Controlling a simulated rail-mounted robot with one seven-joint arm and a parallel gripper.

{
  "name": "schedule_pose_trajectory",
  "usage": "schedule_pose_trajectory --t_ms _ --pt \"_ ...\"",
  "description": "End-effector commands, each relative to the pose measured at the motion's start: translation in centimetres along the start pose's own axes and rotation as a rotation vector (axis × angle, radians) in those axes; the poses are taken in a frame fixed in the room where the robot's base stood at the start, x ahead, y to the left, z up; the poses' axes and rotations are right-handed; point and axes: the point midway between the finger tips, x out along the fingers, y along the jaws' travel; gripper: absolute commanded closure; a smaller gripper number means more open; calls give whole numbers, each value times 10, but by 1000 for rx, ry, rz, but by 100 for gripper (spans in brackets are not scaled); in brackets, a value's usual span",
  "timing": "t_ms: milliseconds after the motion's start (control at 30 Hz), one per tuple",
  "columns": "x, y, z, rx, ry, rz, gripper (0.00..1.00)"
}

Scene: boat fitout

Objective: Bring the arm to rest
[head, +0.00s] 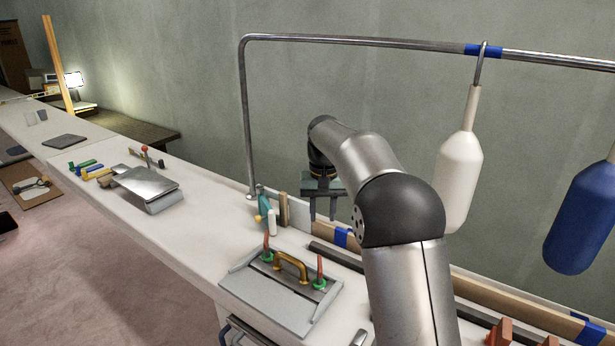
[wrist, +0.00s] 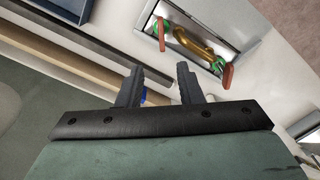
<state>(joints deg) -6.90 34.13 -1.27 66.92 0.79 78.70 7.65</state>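My gripper (head: 323,207) hangs at the end of my bent arm, above the back part of the white bench, behind a grey tray with a brass handle. Its two dark fingers point down in the head view. In the wrist view my gripper (wrist: 159,86) shows its fingers apart with nothing between them. The gripper touches nothing that I can see.
The grey tray (head: 252,287) holds a brass handle (head: 292,264) and red-and-green pieces. A steel rail (head: 350,40) arches overhead. A white fender (head: 459,170) hangs close to my arm; a blue fender (head: 580,220) hangs at right.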

Motion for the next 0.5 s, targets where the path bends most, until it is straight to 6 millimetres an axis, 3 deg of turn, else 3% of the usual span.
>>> schedule_pose_trajectory --t_ms 167,267,367,500 --pt "-24 18 67 -11 7 -6 67" --pt "-28 30 125 -20 12 -10 67" --pt "-24 42 190 -32 17 -12 67" --pt "-2 55 279 -47 22 -13 67"
